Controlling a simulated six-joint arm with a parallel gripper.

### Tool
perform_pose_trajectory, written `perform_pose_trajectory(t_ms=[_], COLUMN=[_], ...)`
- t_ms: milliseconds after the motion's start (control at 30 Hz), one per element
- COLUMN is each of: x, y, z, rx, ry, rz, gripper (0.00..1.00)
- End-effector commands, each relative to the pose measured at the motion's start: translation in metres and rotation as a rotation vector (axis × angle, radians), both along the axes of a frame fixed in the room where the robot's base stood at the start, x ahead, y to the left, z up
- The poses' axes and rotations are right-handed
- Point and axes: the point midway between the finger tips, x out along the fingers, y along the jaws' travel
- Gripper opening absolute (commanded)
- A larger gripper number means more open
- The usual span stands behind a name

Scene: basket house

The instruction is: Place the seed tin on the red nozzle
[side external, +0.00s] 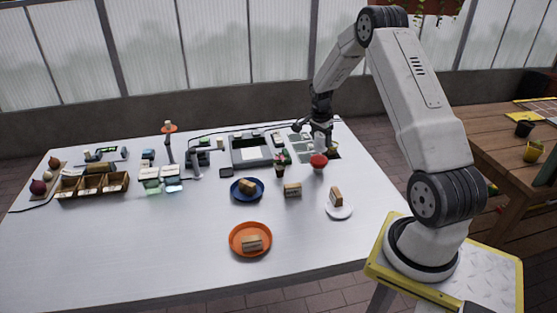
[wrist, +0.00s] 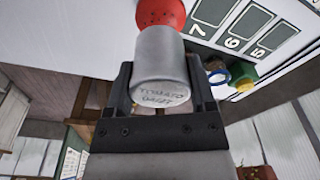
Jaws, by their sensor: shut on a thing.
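My gripper (side external: 320,146) is shut on a grey seed tin (wrist: 160,58), with one finger on each side of it in the wrist view. The tin's near face has lettering that begins "TOMATO". The red nozzle (wrist: 161,14), a perforated dome, is right behind the tin's far edge in the wrist view. The tin hides part of the nozzle there. In the side view, the red nozzle (side external: 319,160) sits just below my fingers, at the back right of the table. I cannot tell whether tin and nozzle touch.
A board with numbered panels (wrist: 232,22) lies close beside the nozzle. A small potted plant (side external: 280,168) stands left of it. A white plate (side external: 339,211), a blue plate (side external: 240,196) and an orange plate (side external: 234,246) hold blocks. The table's front left is clear.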

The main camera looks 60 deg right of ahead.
Motion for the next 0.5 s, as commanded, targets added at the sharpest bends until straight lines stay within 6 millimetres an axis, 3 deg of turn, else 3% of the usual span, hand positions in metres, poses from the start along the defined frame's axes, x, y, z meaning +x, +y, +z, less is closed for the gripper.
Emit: perform_pose_trajectory(t_ms=[267,500], x=[0.002,0.002], y=[-0.001,-0.002], z=[-0.029,-0.033], rx=[0.001,-0.001], ry=[0.001,-0.002], rz=[0.001,0.0], gripper=[0.12,0.12])
